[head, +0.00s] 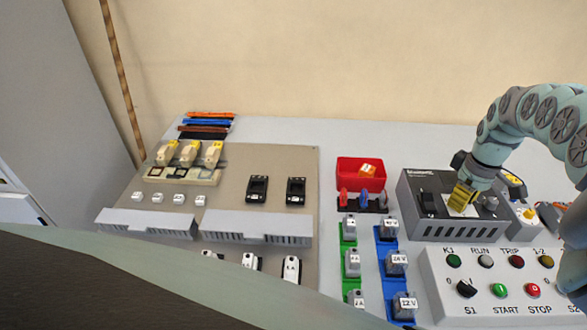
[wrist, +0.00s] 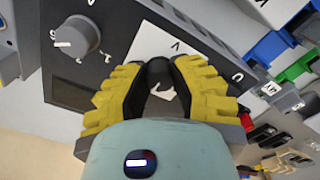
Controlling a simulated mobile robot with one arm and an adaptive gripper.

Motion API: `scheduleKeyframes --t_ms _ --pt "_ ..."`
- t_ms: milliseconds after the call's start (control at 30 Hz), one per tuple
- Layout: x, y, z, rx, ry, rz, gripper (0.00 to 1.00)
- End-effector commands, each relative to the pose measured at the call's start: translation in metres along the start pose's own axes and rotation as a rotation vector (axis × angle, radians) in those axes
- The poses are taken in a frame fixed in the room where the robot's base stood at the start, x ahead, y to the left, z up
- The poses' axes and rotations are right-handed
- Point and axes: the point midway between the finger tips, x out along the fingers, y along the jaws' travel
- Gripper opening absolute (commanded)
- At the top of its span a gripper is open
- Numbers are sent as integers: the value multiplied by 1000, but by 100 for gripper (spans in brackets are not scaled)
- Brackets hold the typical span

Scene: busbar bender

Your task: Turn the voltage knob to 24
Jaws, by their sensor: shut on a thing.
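The dark grey power unit (head: 420,222) stands at the right of the bench. My gripper (head: 462,197) reaches down onto its panel from above, over a white plate (head: 470,211). In the wrist view, my yellow-padded gripper (wrist: 158,80) is shut on a dark round knob (wrist: 157,70), with one finger on each side. The white plate behind it (wrist: 168,39) carries a "V" mark. The fingers cover much of the plate, and the knob's setting cannot be read. A separate grey knob (wrist: 76,35) with a white mark sits apart from the fingers; it also shows in the head view (head: 490,203).
A white control box (head: 500,310) with lamps and buttons stands in front of the unit. A red bin (head: 360,165) and green and blue rails (head: 385,240) with grey parts lie to the left. Further left is a beige mounting panel (head: 255,160).

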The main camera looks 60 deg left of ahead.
Motion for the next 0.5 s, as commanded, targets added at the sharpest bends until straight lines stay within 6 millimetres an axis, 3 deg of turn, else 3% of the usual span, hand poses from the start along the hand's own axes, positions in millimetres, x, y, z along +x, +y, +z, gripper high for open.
scheduleKeyframes --t_ms 500 --pt "1 1 1 -104 2 4 0"
